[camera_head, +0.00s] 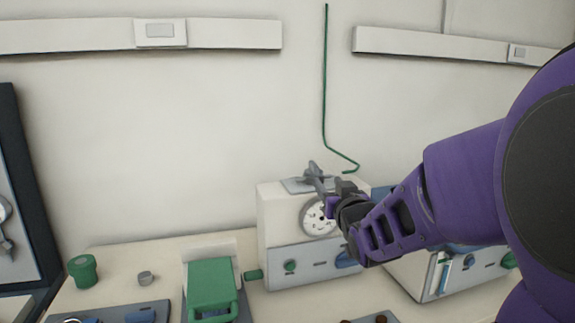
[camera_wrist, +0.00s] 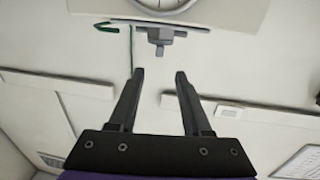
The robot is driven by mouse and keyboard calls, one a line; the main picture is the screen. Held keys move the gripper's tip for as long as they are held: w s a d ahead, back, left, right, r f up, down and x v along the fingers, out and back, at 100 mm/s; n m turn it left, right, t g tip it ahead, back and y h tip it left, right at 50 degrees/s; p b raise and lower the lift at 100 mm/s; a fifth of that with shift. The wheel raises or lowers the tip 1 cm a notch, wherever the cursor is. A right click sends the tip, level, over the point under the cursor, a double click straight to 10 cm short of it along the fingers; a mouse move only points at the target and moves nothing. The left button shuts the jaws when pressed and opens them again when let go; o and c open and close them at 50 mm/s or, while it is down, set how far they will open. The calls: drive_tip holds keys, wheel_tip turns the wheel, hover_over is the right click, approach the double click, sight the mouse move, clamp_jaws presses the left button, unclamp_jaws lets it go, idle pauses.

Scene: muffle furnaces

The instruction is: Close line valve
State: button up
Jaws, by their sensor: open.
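A grey fitting with a small knob, which looks like the line valve, is in the wrist view (camera_wrist: 160,38), where the picture appears upside down. It sits at the edge of the white furnace, and its grey plate shows on the furnace top in the head view (camera_head: 293,186). A thin green line (camera_head: 324,90) runs down the wall and bends near the furnace top. My gripper (camera_wrist: 159,72) is open and empty. Its fingers point toward the fitting, apart from it in the wrist view. In the head view my gripper (camera_head: 318,181) partly hides the fitting.
The white furnace (camera_head: 280,225) carries a round dial (camera_head: 317,217). A second furnace (camera_head: 415,275) stands to the right, partly behind my arm.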

sight(311, 162)
drive_tip(key=w, duration=0.5)
drive_tip(key=w+a, duration=0.1)
drive_tip(key=w, duration=1.1)
drive_tip(key=shift+w+a, duration=0.1)
drive_tip(key=shift+a, duration=0.05)
clamp_jaws()
